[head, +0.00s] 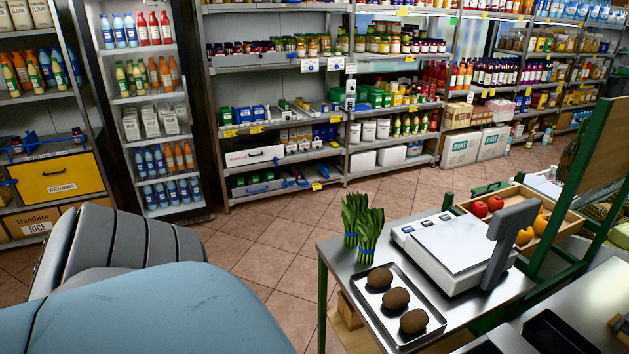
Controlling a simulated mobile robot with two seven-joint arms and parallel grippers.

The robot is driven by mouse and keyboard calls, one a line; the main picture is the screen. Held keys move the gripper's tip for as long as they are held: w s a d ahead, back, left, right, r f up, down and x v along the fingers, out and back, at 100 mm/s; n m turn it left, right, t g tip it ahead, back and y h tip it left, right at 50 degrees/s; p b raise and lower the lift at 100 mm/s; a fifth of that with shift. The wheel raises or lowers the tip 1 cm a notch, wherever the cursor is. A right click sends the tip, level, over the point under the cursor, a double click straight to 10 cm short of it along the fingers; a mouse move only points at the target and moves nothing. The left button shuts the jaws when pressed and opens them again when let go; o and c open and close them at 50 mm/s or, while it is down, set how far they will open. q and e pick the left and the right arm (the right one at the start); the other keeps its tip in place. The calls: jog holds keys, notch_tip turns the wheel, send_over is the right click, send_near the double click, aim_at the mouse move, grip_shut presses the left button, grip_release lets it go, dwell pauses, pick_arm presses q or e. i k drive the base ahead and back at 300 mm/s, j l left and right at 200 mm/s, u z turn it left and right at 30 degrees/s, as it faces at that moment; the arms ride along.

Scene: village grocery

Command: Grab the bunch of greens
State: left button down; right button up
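Two bunches of greens stand upright close together at the far left corner of the metal counter. The rear bunch (351,214) is partly covered by the front bunch (370,228). Both have long green leaves and a blue band around the stalks. Neither of my grippers shows in the head view. Large grey and blue padded parts fill the lower left and seem to be my own arm.
A white scale (452,247) stands to the right. Behind it is a wooden crate (566,222) of red and orange produce. Tiled floor left of the counter is clear.

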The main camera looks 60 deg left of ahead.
aim_at(370, 228)
jog(key=u, duration=1.55)
